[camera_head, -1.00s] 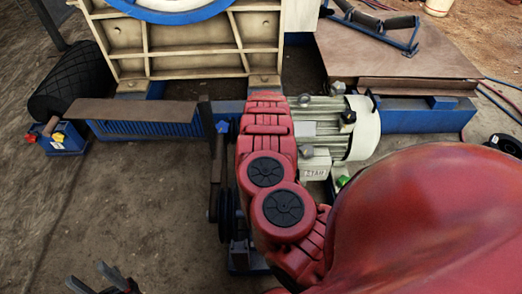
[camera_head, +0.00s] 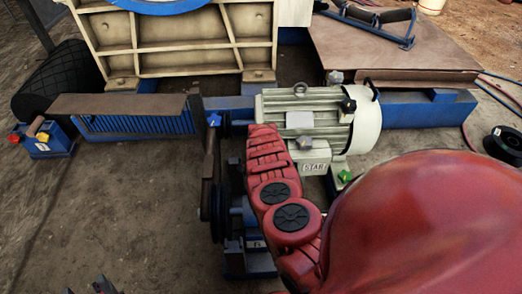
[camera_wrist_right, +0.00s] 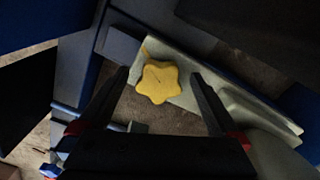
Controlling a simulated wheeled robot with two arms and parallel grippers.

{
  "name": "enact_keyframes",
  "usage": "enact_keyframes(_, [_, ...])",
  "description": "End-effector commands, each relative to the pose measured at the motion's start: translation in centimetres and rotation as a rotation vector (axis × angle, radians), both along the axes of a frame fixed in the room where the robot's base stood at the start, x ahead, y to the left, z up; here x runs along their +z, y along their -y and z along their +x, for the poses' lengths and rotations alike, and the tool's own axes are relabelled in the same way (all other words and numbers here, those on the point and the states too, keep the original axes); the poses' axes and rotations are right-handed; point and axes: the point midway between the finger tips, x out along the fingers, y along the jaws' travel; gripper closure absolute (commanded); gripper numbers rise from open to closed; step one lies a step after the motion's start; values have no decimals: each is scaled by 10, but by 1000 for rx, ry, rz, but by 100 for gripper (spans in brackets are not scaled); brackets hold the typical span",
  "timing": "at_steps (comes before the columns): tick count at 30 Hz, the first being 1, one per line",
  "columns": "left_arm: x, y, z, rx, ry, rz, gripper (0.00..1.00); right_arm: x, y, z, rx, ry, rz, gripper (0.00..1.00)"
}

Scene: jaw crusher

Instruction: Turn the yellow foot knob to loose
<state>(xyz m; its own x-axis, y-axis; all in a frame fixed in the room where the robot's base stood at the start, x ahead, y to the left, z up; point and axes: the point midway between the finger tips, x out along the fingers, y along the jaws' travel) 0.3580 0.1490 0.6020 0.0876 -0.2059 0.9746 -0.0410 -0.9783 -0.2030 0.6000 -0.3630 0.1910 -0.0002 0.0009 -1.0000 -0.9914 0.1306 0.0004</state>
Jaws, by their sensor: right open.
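The yellow foot knob (camera_wrist_right: 157,82) is a lobed, star-shaped knob on a pale foot plate in the right wrist view. My right gripper (camera_wrist_right: 160,74) is open, with one finger on each side of the knob in the picture. The fingers look apart from it; the exact depth is hard to tell. A small yellow pointed mark (camera_wrist_right: 145,51) shows by the knob's upper edge. In the head view the knob and right gripper are hidden by my red right arm. My left gripper (camera_head: 85,286) shows only its fingertips, spread apart and empty, at the bottom edge.
The cream motor (camera_head: 308,116) stands beyond my right arm, with a green knob (camera_head: 344,176) at its foot. A belt wheel and guard (camera_head: 213,190) stand left of the arm. A blue box (camera_head: 42,137) sits at left. The floor at lower left is clear.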

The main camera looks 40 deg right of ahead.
Motion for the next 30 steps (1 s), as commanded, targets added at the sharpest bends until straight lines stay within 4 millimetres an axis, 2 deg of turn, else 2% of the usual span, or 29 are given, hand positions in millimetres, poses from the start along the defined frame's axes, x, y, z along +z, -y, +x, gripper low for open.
enact_keyframes(5, [0,0,0,0,0,0,50,1,0,0,0,0,0,1])
enact_keyframes(18, [0,0,0,0,0,0,50,0,0,0,1,0,0,78])
enact_keyframes(20, [0,0,0,0,-1,0,50,0,0,0,1,0,0,87])
enact_keyframes(30, [4,-1,0,3,0,-6,50,1,0,-1,60,0,-1,87])
